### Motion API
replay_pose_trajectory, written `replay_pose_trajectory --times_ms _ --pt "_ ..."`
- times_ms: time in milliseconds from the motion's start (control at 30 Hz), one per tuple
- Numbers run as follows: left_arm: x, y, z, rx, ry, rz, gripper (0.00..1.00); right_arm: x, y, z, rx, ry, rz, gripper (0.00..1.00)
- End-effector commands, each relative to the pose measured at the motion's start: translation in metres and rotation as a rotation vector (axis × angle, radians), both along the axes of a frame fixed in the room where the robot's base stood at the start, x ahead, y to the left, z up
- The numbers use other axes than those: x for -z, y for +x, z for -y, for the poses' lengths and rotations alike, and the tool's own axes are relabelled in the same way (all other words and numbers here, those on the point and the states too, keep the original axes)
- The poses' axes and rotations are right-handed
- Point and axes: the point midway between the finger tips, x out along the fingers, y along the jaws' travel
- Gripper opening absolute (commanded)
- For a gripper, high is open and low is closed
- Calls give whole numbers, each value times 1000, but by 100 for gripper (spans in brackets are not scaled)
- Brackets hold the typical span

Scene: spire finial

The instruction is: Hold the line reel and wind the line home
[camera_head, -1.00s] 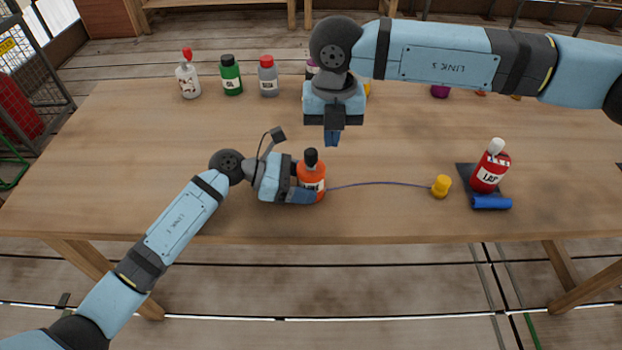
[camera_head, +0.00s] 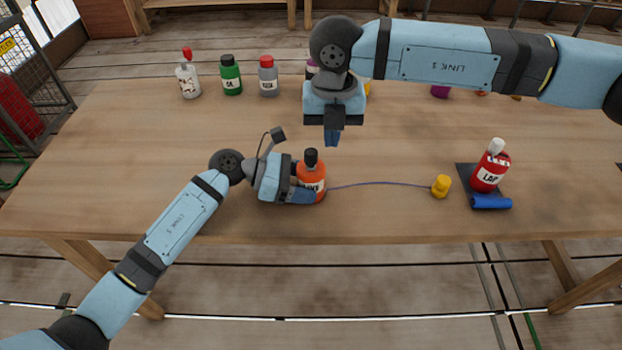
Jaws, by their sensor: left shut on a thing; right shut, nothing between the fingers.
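The orange line reel (camera_head: 313,172) with a black top stands upright on the table at centre. My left gripper (camera_head: 306,194) is shut on its body from the left and hides part of its label. A thin blue-purple line (camera_head: 382,183) runs from the reel to the right across the table and ends at a yellow piece (camera_head: 441,187). My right gripper (camera_head: 332,138) is shut and empty, pointing down above and behind the reel's black top, apart from it.
A red bottle (camera_head: 490,172) with a white top stands on a dark mat (camera_head: 464,173), with a blue cylinder (camera_head: 491,203) at its front. White, green (camera_head: 231,76) and grey bottles stand at the back left. The wooden table (camera_head: 130,150) is clear at left.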

Motion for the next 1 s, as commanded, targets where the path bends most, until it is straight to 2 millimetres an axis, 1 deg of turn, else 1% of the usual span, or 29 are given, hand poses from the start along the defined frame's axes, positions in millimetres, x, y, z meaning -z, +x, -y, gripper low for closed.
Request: replay_pose_trajectory --times_ms 567,1000 --pt "0 0 0 0 0 0 48 0 0 0 0 0 0 0" --pt "0 0 0 0 0 0 48 16 0 0 0 0 -1 0"
